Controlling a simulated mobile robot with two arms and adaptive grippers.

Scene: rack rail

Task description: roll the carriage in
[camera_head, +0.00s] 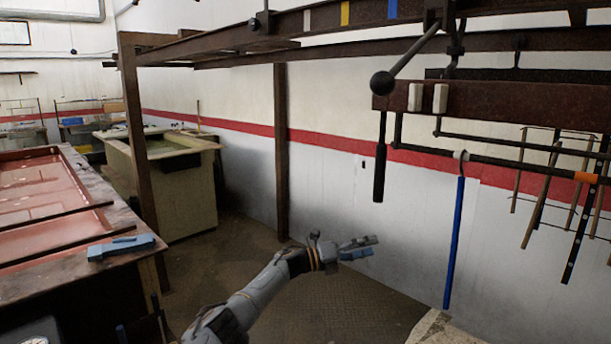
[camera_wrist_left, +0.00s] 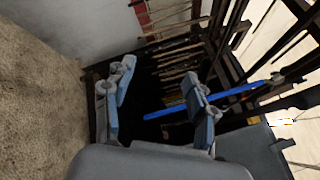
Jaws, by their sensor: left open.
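The carriage (camera_head: 490,104), a rust-brown beam with two pale blocks on its face, hangs from the overhead rail (camera_head: 330,18) at the upper right. A lever with a dark ball (camera_head: 383,83) slants down to its left end. A black grip (camera_head: 380,172) hangs below that end. A blue rod (camera_head: 455,240) hangs from a bar under the carriage; the blue rod also shows in the left wrist view (camera_wrist_left: 235,91). My left gripper (camera_head: 372,247) is open and empty, below the black grip and left of the blue rod, apart from both. It shows in the left wrist view (camera_wrist_left: 160,72).
White, yellow (camera_head: 345,13) and blue marks sit on the rail. Brown posts (camera_head: 281,150) hold it up. A bench (camera_head: 60,250) with red panels and a blue tool (camera_head: 121,247) stands left. Several dark rods (camera_head: 580,230) hang at right. The floor (camera_head: 330,300) below is clear.

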